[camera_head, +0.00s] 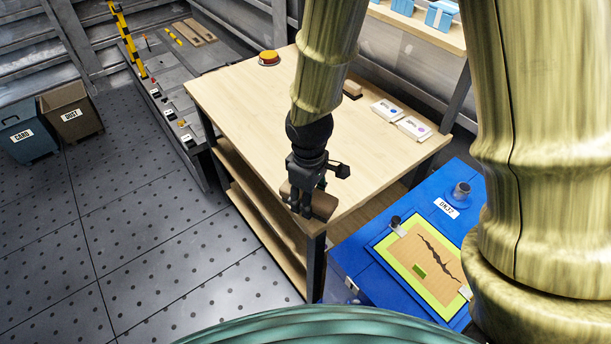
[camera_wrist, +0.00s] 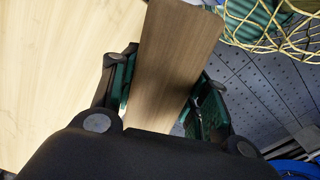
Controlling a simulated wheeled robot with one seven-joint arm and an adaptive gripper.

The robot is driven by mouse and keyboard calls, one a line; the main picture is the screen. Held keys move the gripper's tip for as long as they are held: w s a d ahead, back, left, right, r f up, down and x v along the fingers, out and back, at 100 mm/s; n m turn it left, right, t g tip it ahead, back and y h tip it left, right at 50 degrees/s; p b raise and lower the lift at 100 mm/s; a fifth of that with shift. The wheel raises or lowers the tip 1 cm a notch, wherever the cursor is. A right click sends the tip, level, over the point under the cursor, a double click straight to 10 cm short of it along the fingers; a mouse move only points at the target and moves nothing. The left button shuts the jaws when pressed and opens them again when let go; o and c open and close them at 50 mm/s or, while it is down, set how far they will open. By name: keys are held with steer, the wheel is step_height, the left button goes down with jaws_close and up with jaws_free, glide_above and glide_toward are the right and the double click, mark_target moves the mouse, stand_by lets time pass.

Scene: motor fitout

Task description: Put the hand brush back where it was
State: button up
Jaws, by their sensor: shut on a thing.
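My gripper (camera_head: 302,200) is shut on a brown wooden piece that looks like the hand brush (camera_head: 323,206), at the near corner of the wooden table. In the wrist view its flat brown back (camera_wrist: 175,65) runs up between the two fingers of my gripper (camera_wrist: 165,95); no bristles show. The workbench top (camera_head: 240,90) lies behind and left of the gripper. I cannot tell whether the brush touches the table.
A small brown block (camera_head: 352,89), two white cards (camera_head: 387,110) and an orange-topped button (camera_head: 269,58) are on the table. A blue cabinet (camera_head: 365,270) with a green-edged board (camera_head: 387,246) stands right. Bins (camera_head: 72,112) stand far left; the table's left half is clear.

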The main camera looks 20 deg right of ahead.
steer(key=w+d+p, duration=0.1)
steer(key=w, duration=0.4)
steer(key=w+d+f+p, duration=0.1)
steer(key=w, duration=0.4)
steer(key=w+d+p, duration=0.1)
steer(key=w+d, duration=0.1)
steer(key=w, duration=0.3)
steer(key=shift+w+f+p, duration=0.35)
steer(key=shift+f+p, duration=0.5)
steer(key=shift+f, duration=1.25)
steer(key=shift+f, duration=0.2)
steer(key=o, duration=1.1)
steer(key=shift+s, duration=0.1)
steer(key=shift+r, duration=0.15)
step_height(320, 180, up, 12)
steer(key=shift+r+b, duration=0.1)
steer(key=shift+b, duration=0.85)
